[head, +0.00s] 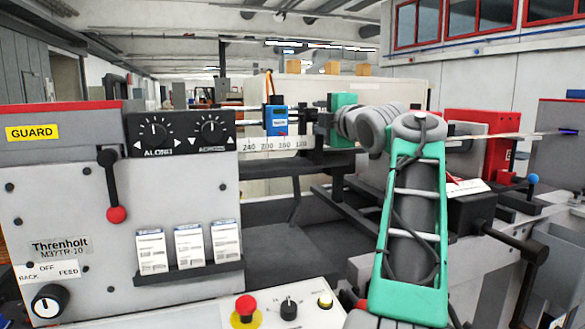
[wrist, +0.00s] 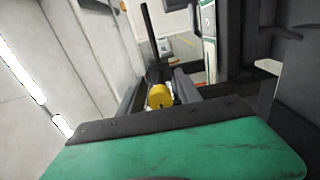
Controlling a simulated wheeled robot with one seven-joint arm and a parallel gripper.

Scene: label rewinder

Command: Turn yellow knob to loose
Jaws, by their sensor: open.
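A yellow knob (wrist: 160,96) shows in the wrist view, just beyond the dark edge of my green gripper body. Its near end is partly covered by that edge. I cannot make out any loose marking on it. In the head view I cannot pick this knob out behind my gripper. My gripper (head: 310,118) is open in the head view, pointing left beside the rail with the number scale, with its green body (head: 343,118) at the wrist. I cannot tell whether the fingers touch the knob.
A blue sensor box (head: 277,118) sits on the rail just left of my gripper. A grey control panel (head: 60,200) with dials and a red-tipped lever (head: 116,213) stands at left.

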